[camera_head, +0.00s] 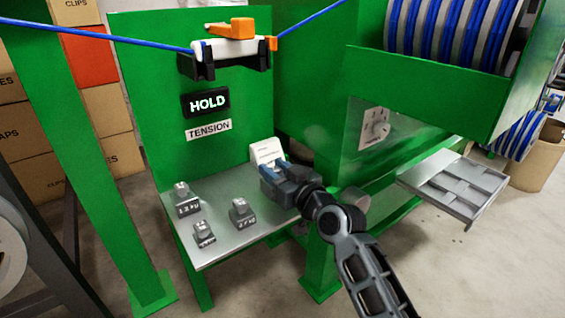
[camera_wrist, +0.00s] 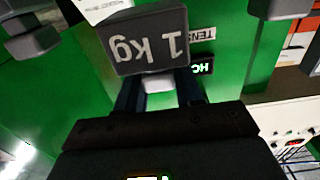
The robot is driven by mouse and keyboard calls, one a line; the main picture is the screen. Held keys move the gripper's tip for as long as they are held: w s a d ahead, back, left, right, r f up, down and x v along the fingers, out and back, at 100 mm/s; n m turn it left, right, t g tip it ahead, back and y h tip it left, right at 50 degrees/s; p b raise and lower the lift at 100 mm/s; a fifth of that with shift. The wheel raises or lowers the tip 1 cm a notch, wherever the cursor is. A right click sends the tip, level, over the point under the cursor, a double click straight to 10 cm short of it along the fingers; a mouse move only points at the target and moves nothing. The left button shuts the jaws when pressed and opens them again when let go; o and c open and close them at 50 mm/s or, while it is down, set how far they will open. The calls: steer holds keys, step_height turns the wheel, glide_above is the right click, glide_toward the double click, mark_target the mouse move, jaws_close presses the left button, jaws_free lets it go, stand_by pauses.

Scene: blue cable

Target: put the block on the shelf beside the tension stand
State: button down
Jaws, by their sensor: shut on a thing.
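A dark grey block marked "1 kg" (camera_wrist: 150,45) hangs upside down in the wrist view, its pale knob (camera_wrist: 158,82) between the fingers of my gripper (camera_wrist: 160,92). The gripper is shut on it. In the head view my gripper (camera_head: 273,172) is over the right back part of the metal shelf (camera_head: 218,247); the held block cannot be made out there. The shelf stands in front of the green tension stand (camera_head: 150,115), which bears a "HOLD" display (camera_head: 207,102) and a "TENSION" label (camera_head: 208,129). I cannot tell the block's height above the shelf.
Three other weights sit on the shelf: back left (camera_head: 187,203), front left (camera_head: 204,234) and middle (camera_head: 241,213). A white card (camera_head: 265,151) stands behind my gripper. A slotted metal tray (camera_head: 455,187) sticks out at right. A blue cable (camera_head: 125,36) runs above.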

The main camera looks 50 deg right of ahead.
steer(key=shift+f+b, duration=0.9)
steer(key=shift+f, duration=0.9)
steer(key=shift+f, duration=0.15)
steer(key=c, duration=0.7)
jaws_free()
steer(key=shift+f, duration=0.1)
